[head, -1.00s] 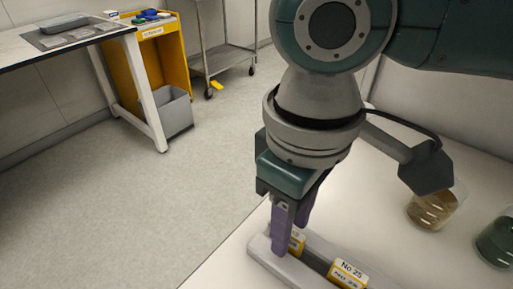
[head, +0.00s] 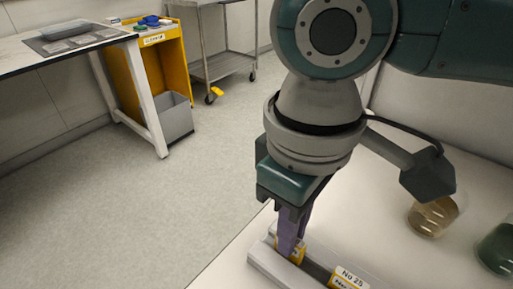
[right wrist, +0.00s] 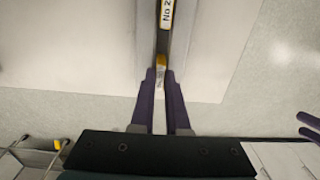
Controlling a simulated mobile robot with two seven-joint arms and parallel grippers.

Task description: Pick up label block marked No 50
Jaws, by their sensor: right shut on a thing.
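My right gripper (head: 290,244) is shut on a yellow and white label block (head: 300,254) at the far-left end of a pale grey rail (head: 268,264). The fingers cover most of its label, so I cannot read its number. In the right wrist view, the block (right wrist: 160,76) sits between the purple fingertips (right wrist: 160,78). I cannot tell whether it is clear of the rail. Two purple finger-like tips, apparently my left gripper (right wrist: 312,127), show at the right edge of the right wrist view; their state is unclear.
A second label block marked No 25 (head: 348,278) sits farther right along the rail. Two glass vessels, one with tan contents (head: 432,216) and one dark green (head: 497,250), stand on the white bench (head: 385,240) at right. Open floor lies left of the bench.

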